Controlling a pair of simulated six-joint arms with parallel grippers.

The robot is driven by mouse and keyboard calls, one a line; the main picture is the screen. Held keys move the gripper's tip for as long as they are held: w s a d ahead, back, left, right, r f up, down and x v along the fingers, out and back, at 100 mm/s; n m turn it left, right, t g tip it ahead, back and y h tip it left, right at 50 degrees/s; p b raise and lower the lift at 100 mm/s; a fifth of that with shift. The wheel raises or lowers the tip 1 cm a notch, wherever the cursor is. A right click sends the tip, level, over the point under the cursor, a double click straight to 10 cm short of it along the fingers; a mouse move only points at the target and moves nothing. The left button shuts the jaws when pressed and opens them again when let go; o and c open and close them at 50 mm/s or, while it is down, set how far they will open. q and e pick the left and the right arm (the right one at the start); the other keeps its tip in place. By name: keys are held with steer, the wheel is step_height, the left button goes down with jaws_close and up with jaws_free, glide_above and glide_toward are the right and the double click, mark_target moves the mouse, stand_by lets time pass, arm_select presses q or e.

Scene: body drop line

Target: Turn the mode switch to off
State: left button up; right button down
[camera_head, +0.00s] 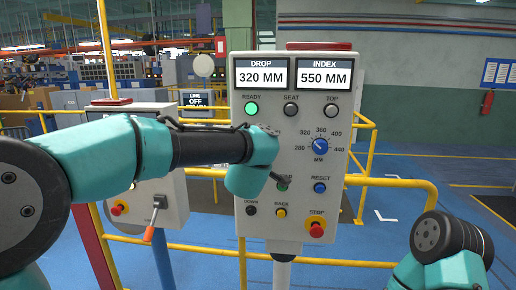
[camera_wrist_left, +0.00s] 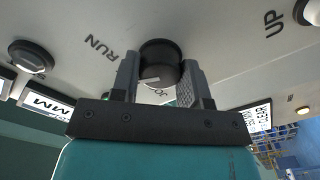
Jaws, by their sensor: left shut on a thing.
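The mode switch is a round black knob (camera_wrist_left: 161,54) on the light grey panel in the left wrist view. The word RUN is printed beside it, and part of another label, seemingly JOG, shows below it. A short white line shows on the knob, but which setting it marks I cannot tell. My left gripper (camera_wrist_left: 160,78) is shut on the knob, with one finger on each side. In the head view, my left arm and gripper hide the switch on the control panel (camera_head: 240,190). My right gripper is out of view; only part of my right arm shows at the lower right.
The panel has READY, SEAT and TOP lamps, a blue MM dial (camera_head: 320,146), a blue RESET button (camera_head: 320,187), a yellow BACK button (camera_head: 281,212) and a red STOP button (camera_head: 317,229). A second box with an orange-handled lever (camera_head: 153,220) stands left. Yellow rails run behind.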

arm_select(q)
steer(key=n, duration=0.4)
stand_by(0.4)
steer(key=o, duration=0.9)
steer(key=shift+s, duration=0.1)
steer(key=s, duration=0.5)
steer(key=s+a, duration=0.1)
steer(key=s, duration=1.1)
steer(key=shift+s+a, duration=0.1)
steer(key=shift+a, duration=0.05)
